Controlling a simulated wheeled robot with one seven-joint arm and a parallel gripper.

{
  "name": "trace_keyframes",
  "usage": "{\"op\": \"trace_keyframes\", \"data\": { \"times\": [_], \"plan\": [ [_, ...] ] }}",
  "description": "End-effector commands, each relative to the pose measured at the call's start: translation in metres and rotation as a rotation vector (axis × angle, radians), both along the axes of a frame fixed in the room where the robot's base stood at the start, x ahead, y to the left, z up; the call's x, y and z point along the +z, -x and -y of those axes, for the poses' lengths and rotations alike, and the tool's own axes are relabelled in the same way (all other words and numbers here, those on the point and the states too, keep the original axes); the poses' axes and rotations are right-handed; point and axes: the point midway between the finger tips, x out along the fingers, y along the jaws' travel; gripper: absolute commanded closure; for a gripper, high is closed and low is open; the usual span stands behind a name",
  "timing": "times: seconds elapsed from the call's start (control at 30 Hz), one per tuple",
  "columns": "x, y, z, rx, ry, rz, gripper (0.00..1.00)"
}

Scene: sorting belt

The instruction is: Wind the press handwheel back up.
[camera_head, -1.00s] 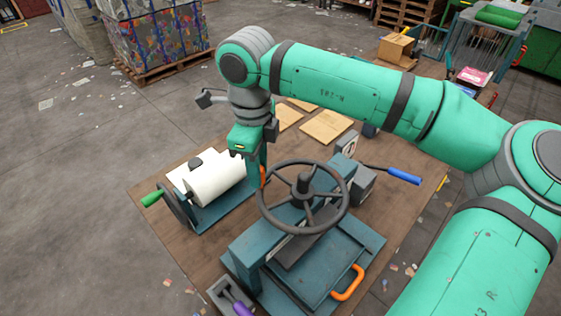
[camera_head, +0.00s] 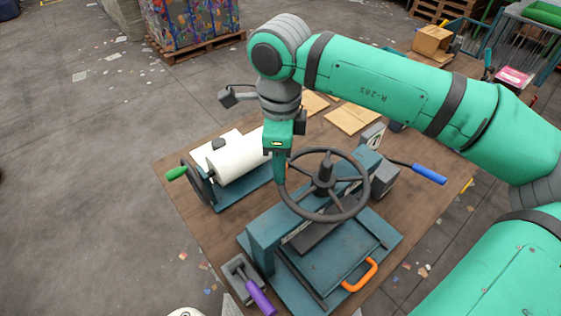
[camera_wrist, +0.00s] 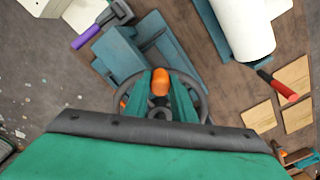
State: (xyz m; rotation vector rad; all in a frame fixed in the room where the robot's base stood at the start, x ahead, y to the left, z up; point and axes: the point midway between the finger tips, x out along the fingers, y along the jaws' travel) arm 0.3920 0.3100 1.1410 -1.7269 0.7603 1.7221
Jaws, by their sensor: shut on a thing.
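The press handwheel (camera_head: 349,213) is a dark grey spoked wheel lying flat on top of the blue-green press (camera_head: 265,228). My gripper (camera_head: 281,184) points down at the wheel's left rim and is shut on it. In the wrist view, my gripper's green fingers (camera_wrist: 160,104) overlap the wheel, with an orange knob (camera_wrist: 160,80) between them. The grip point itself is partly hidden in the head view. The press bed below has an orange handle (camera_head: 361,276).
A white roll (camera_head: 240,160) on a stand with a green handle (camera_head: 177,173) stands left of the press. A blue-handled lever (camera_head: 429,174) juts out right. Cardboard sheets (camera_head: 350,118) lie behind.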

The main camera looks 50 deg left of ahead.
Motion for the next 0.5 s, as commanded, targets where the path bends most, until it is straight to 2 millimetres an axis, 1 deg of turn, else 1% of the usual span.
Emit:
{"op": "trace_keyframes", "data": {
  "times": [0.07,0.1,0.17,0.5],
  "plan": [
    [0.0005,0.0010,-0.0003,0.000,-0.002,-0.003,1.00],
    [0.0005,0.0010,-0.0003,0.000,-0.002,-0.003,0.72],
    [0.0005,0.0008,-0.0003,-0.001,-0.001,-0.002,0.58],
    [0.0022,-0.0001,-0.0002,-0.002,0.000,0.000,0.58]
  ]
}}
